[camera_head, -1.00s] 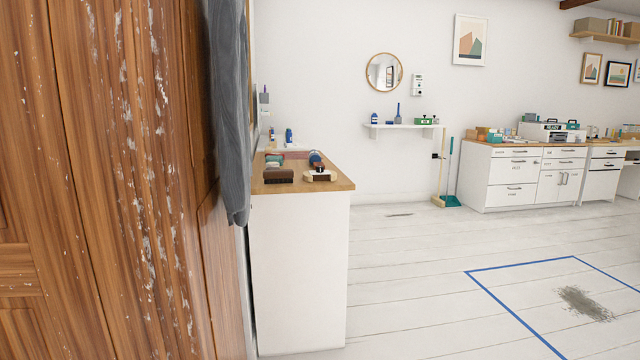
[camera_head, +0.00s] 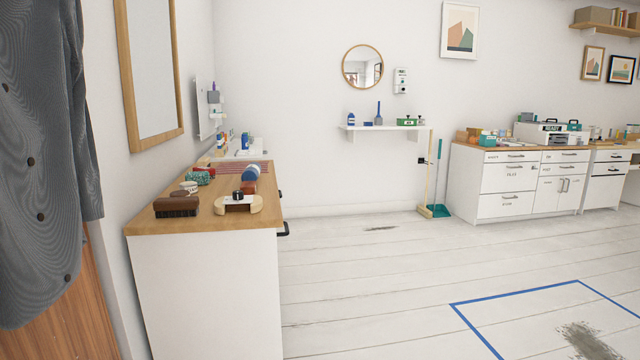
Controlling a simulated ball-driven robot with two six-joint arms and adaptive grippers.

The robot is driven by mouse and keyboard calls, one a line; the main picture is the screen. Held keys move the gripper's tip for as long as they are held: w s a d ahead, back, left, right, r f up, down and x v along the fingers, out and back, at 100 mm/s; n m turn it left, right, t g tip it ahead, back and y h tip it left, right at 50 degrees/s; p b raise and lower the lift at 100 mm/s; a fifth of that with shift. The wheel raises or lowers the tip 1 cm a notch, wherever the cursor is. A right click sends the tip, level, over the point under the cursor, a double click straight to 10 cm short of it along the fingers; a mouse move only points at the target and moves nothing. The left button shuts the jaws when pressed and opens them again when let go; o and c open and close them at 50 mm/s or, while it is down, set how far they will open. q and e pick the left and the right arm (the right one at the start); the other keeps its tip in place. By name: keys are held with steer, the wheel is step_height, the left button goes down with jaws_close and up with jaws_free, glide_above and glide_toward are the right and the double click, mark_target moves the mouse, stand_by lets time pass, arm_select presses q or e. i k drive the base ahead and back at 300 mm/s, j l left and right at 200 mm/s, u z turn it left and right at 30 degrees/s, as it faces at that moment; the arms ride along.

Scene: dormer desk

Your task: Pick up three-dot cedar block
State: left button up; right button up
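I cannot make out a three-dot cedar block in the head view. Several small wooden or brown items stand on the far cabinet top (camera_head: 470,142) at the right, too small to tell apart. A dark brown brush-like block (camera_head: 176,206) lies on the near wooden counter (camera_head: 150,222) at the left, and I see no dots on it. Neither of my grippers is in view.
A grey jacket (camera_head: 45,170) hangs close at the left edge. The white counter unit (camera_head: 205,295) stands beside it. A broom and teal dustpan (camera_head: 438,210) lean at the back wall.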

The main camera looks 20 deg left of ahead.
mark_target(249, 187)
steer(key=i+u, duration=0.15)
steer(key=i, duration=0.3)
steer(key=i+l+u, duration=0.1)
steer(key=i, duration=0.35)
steer(key=i+l+u, duration=0.15)
steer(key=i, duration=0.25)
steer(key=l, duration=0.1)
